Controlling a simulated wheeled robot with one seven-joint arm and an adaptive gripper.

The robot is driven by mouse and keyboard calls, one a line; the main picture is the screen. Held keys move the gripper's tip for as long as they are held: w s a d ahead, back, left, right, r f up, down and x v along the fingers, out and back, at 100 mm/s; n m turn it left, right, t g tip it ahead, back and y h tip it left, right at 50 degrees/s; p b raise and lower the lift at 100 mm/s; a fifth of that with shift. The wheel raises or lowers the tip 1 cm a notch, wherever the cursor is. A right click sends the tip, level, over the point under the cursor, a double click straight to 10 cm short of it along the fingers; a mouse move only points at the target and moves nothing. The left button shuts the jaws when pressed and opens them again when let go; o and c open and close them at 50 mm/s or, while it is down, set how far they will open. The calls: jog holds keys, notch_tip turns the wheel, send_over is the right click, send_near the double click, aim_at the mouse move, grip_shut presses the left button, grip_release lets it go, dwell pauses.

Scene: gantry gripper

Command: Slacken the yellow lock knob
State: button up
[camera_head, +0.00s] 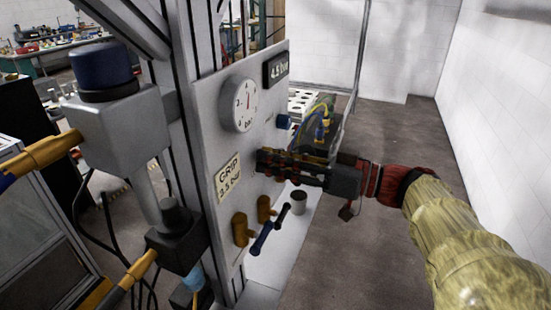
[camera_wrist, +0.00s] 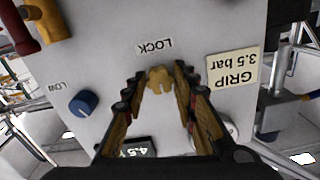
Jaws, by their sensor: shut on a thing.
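The yellow lock knob (camera_wrist: 159,80) is on the light grey panel (camera_wrist: 110,70), beside the LOCK label (camera_wrist: 155,46). The wrist view shows the panel upside down. My gripper (camera_wrist: 157,73) has one finger on each side of the knob and is shut on it. In the head view my gripper (camera_head: 264,160) reaches the panel from the right, and its fingers hide the knob.
A blue knob (camera_head: 284,121) is on the panel above my gripper, with a round gauge (camera_head: 238,105) and a display (camera_head: 277,68). The floor at the right is clear.

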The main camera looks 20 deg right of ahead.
jog(key=shift+f, duration=0.35)
jog(key=o, duration=1)
jog(key=shift+o, duration=0.7)
jog(key=shift+r, duration=0.1)
jog(key=shift+r, duration=0.1)
jog(key=shift+m, duration=0.3)
